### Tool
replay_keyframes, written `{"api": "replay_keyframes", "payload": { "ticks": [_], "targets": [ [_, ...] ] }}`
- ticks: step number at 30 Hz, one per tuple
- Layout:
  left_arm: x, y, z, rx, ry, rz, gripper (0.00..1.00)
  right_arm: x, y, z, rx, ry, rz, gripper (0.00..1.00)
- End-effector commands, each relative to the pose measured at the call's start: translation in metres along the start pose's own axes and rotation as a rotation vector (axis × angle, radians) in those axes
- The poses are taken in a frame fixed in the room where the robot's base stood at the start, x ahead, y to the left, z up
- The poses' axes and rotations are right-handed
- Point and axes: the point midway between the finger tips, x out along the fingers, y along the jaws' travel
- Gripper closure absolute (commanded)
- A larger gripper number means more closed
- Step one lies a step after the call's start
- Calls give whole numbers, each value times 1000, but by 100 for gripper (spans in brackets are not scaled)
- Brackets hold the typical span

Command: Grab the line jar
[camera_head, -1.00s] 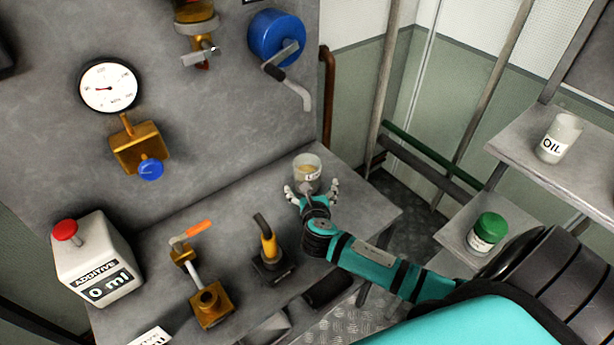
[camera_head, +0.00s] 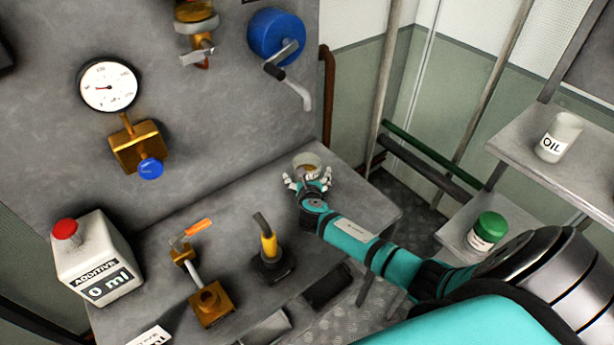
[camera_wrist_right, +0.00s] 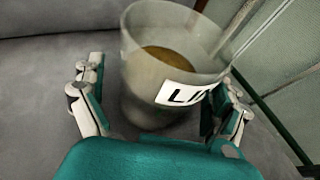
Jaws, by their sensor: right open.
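The line jar (camera_head: 306,160) is a clear open glass with brown liquid, standing on the grey bench near its back right. In the right wrist view the jar (camera_wrist_right: 165,65) shows a white label with part of its lettering, "LI", visible. My right gripper (camera_head: 307,184) is open, with its fingers on either side of the jar. In the right wrist view the fingers of my right gripper (camera_wrist_right: 160,105) flank the jar's lower part, with a gap at the left finger. The gripper hides the jar's lower half in the head view. My left gripper is not in view.
On the bench (camera_head: 345,235) stand a yellow-handled lever (camera_head: 267,245), a brass valve (camera_head: 208,300) and a white additive canister (camera_head: 95,262). A blue reel with a crank (camera_head: 277,38) is on the wall panel above. An oil jar (camera_head: 558,138) and a green-lidded jar (camera_head: 487,231) stand on shelves at right.

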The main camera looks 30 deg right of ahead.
Motion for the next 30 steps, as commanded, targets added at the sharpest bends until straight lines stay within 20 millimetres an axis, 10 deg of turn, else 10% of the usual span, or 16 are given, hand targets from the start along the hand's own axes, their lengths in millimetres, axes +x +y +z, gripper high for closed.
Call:
{"api": "replay_keyframes", "payload": {
  "ticks": [16,30],
  "targets": [
    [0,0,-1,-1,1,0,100,0,0,0,-1,0,0,63],
    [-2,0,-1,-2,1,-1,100,-4,0,12,1,-4,1,64]
  ]
}}
